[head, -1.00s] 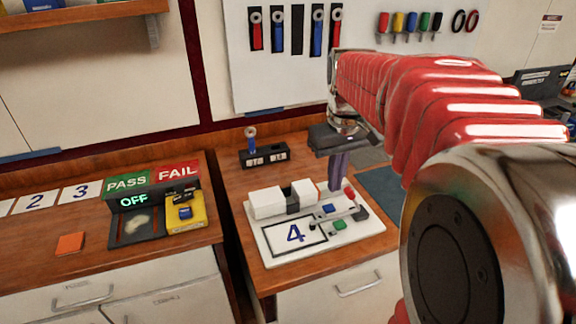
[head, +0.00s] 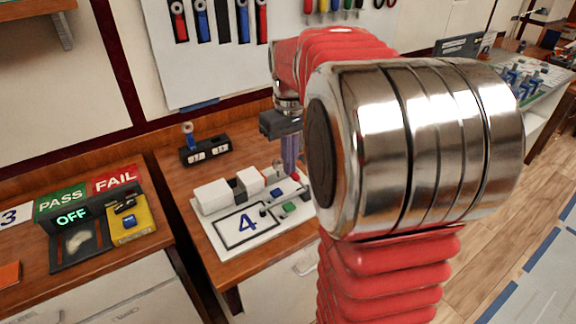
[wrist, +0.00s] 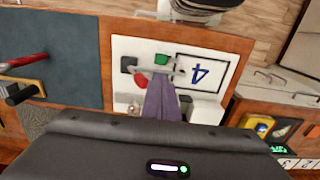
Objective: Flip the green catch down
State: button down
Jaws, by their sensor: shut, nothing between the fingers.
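The green catch (head: 289,208) is a small block on the white board marked 4 (head: 222,232), near its front right. It also shows in the wrist view (wrist: 161,59), just beyond my fingertips. A blue catch (head: 277,193) sits behind it, and a red piece (wrist: 141,81) shows beside my fingers in the wrist view. My gripper (head: 290,172) points down over the right part of the board, its purple fingers shut and empty. I cannot tell whether the tips touch anything. My arm hides the board's right edge in the head view.
White blocks (head: 229,191) stand at the board's back. A black holder (head: 206,150) with a blue-handled tool is behind. The PASS/FAIL station (head: 92,222) is on the left bench, across a gap. A dark mat (wrist: 60,60) lies beside the board in the wrist view.

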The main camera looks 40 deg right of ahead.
aim_at(290, 205)
notch_tip(290, 205, down, 12)
dwell(0.6)
